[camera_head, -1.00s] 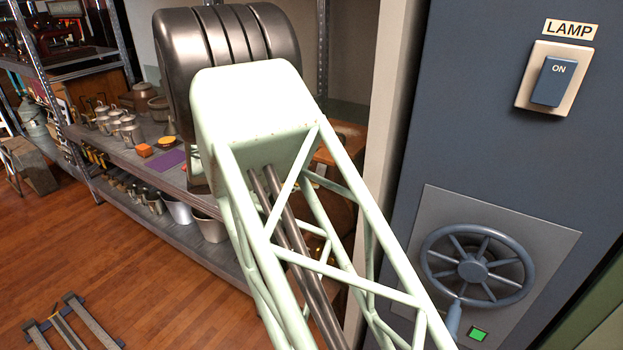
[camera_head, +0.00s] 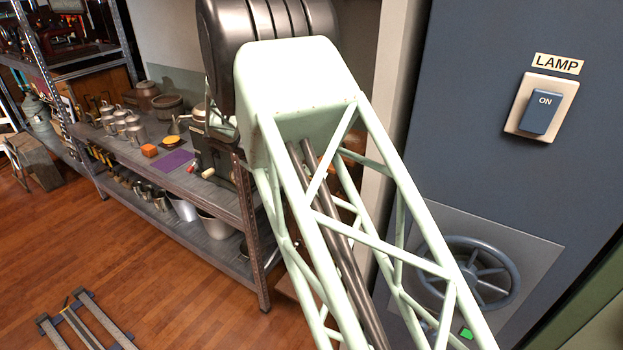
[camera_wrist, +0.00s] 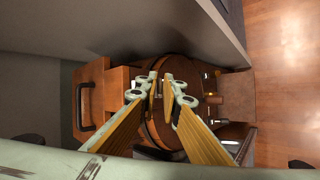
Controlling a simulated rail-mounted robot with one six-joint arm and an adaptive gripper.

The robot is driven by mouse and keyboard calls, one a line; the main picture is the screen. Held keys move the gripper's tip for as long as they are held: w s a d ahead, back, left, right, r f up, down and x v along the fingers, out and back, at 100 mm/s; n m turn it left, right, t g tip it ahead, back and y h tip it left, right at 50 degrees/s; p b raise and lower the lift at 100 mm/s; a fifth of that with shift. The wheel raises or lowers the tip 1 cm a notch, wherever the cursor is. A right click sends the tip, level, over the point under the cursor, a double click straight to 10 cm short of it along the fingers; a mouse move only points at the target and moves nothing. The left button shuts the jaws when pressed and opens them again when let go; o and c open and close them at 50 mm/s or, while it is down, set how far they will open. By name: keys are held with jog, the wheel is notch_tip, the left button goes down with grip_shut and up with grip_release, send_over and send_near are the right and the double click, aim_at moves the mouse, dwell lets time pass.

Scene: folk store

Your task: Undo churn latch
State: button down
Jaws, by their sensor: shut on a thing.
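The churn (camera_wrist: 158,128) shows in the wrist view as a round brown wooden body below and behind my fingers. My gripper (camera_wrist: 167,97) is at its upper face, its two yellow-sided fingers shut on a small brown piece at the churn, seemingly the latch. The fingers hide most of that piece, so its exact position cannot be told. In the head view my pale green arm hides the gripper and most of the churn area.
A wooden box with a dark handle (camera_wrist: 86,103) stands left of the churn. A grey wall (camera_wrist: 190,30) runs close above it. In the head view, a metal shelf (camera_head: 225,205) holds pots, and a blue panel carries a lamp switch (camera_head: 542,110) and handwheel (camera_head: 490,265).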

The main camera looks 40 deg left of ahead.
jog(key=r+g+p, duration=0.1)
jog(key=p, duration=0.3)
jog(key=r+g+p, duration=0.1)
jog(key=g+p, duration=0.1)
jog(key=p, duration=0.1)
jog(key=shift+w+r+n+g+p, duration=0.3)
jog(key=shift+w+n+p, duration=0.05)
jog(key=shift+n, duration=0.05)
jog(key=shift+w+g+p, duration=0.1)
jog(key=shift+g+p, duration=0.3)
jog(key=shift+p, duration=0.25)
jog(key=c, duration=2.8)
grip_release()
jog(key=shift+a+r, duration=0.1)
jog(key=shift+r, duration=0.1)
jog(key=shift+v, duration=5.9)
jog(key=shift+f, duration=0.1)
